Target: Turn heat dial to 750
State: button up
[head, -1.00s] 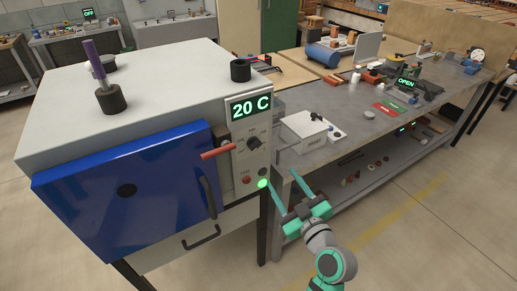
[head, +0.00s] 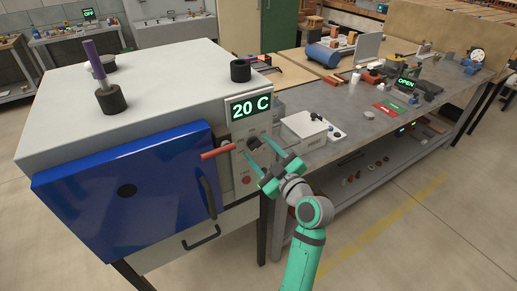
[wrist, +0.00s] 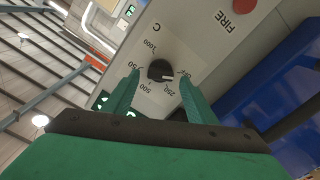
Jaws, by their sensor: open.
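The heat dial (head: 253,142) is a dark round knob on the furnace's front panel, below the green "20 C" display (head: 250,106). In the wrist view the dial (wrist: 160,70) is ringed by marks for OFF, 250, 500, 750 and 1000. Its pale pointer mark faces the OFF side, away from 750. My gripper (head: 262,159) is open in front of the panel. In the wrist view my gripper's green fingers (wrist: 158,86) stand on either side of the dial, with a gap to it on both sides. Contact with the panel cannot be told.
The furnace's blue door (head: 120,185) is shut, with a red-handled bar (head: 218,151) jutting out left of the dial. A red FIRE button (head: 246,180) sits lower on the panel. A workbench (head: 350,140) with a white box (head: 304,128) stands to the right.

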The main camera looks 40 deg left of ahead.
jog(key=shift+w+a, duration=0.3)
jog(key=shift+a, duration=0.15)
jog(key=shift+a, duration=0.1)
jog(key=shift+s+a, duration=0.1)
jog(key=shift+s, duration=0.1)
jog(key=c, duration=1.1)
